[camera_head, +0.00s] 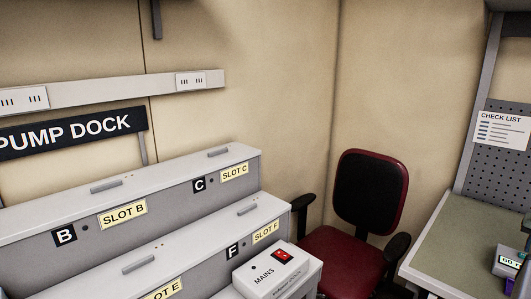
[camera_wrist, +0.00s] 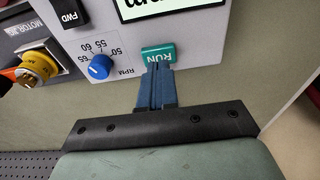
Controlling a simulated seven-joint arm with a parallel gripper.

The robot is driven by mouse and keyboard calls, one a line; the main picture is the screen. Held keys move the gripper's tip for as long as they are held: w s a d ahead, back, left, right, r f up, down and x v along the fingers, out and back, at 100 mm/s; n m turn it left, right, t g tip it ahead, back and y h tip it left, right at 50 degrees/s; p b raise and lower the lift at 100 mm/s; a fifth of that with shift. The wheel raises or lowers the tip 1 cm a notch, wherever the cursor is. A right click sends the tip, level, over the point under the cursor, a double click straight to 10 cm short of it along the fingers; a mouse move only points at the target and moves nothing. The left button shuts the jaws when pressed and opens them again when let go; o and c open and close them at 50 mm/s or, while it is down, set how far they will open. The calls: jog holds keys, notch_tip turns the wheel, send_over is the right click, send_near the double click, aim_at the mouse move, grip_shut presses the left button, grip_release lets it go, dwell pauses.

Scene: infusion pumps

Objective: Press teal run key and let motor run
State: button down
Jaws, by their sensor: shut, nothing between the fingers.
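In the wrist view, the teal RUN key (camera_wrist: 157,54) sits on the light grey face of a pump unit (camera_wrist: 110,38), its lettering upside down. My gripper (camera_wrist: 157,68) is shut and empty. Its blue fingertips are at the near edge of the key and appear to overlap it; I cannot tell whether they touch it or press it. A display (camera_wrist: 155,8) with large dark letters is cut off at the top. A blue RPM knob (camera_wrist: 99,67) is left of the key, and a black FWD switch (camera_wrist: 65,20) further left. My gripper is not in the head view.
In the head view, a lit device (camera_head: 508,263) stands on the right bench (camera_head: 450,235). A red chair (camera_head: 370,195), the mains box (camera_head: 278,272) and dock shelves (camera_head: 140,195) are further left.

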jog(key=shift+f, duration=0.8)
dwell(0.6)
notch_tip(320, 180, up, 8)
dwell(1.3)
